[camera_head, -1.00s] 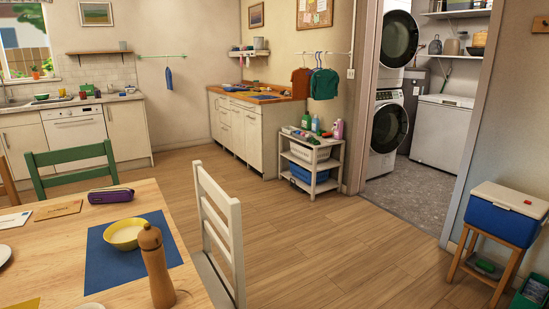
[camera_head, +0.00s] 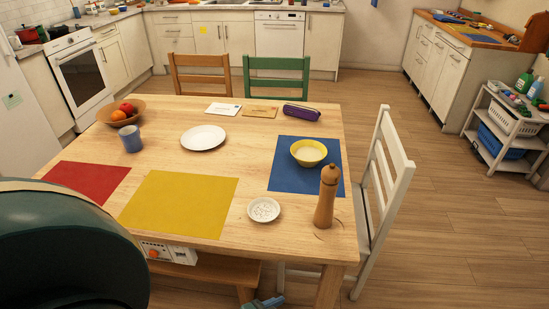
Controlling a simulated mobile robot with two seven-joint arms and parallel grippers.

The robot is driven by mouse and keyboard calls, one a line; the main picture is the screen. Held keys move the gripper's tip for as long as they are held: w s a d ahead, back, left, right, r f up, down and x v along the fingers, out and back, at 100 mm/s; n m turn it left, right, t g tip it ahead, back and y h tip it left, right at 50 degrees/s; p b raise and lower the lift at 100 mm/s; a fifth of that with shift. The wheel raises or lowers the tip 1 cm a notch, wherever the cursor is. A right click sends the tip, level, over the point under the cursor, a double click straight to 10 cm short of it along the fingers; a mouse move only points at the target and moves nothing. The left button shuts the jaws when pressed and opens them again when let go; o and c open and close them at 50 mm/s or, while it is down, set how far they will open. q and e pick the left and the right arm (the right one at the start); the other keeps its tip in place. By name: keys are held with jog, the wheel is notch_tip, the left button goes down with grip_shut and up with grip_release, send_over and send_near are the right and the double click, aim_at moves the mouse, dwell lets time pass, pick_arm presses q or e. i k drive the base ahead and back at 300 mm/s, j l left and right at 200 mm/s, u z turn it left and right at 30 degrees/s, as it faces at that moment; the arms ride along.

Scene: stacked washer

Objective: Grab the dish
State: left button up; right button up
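A small white dish (camera_head: 263,209) with a speckled inside lies on the wooden table (camera_head: 165,113), near its front edge. It sits between the yellow placemat (camera_head: 180,203) and the pepper mill (camera_head: 327,197). A larger white plate (camera_head: 203,138) lies farther back, left of the table's middle. A yellow bowl (camera_head: 308,152) with pale contents stands on the blue placemat (camera_head: 290,180). Neither of my grippers can be made out in the head view. A large dark rounded part, apparently mine, covers the lower left corner.
A red placemat (camera_head: 87,182), blue mug (camera_head: 130,138), fruit bowl (camera_head: 107,115) and purple case (camera_head: 301,111) share the table. A white chair (camera_head: 385,170) stands at its right; wooden (camera_head: 199,75) and green chairs (camera_head: 276,66) stand behind. A small blue-grey thing (camera_head: 265,302) shows at the bottom edge, unclear.

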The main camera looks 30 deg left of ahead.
aim_at(263, 210)
jog(key=u, duration=1.15)
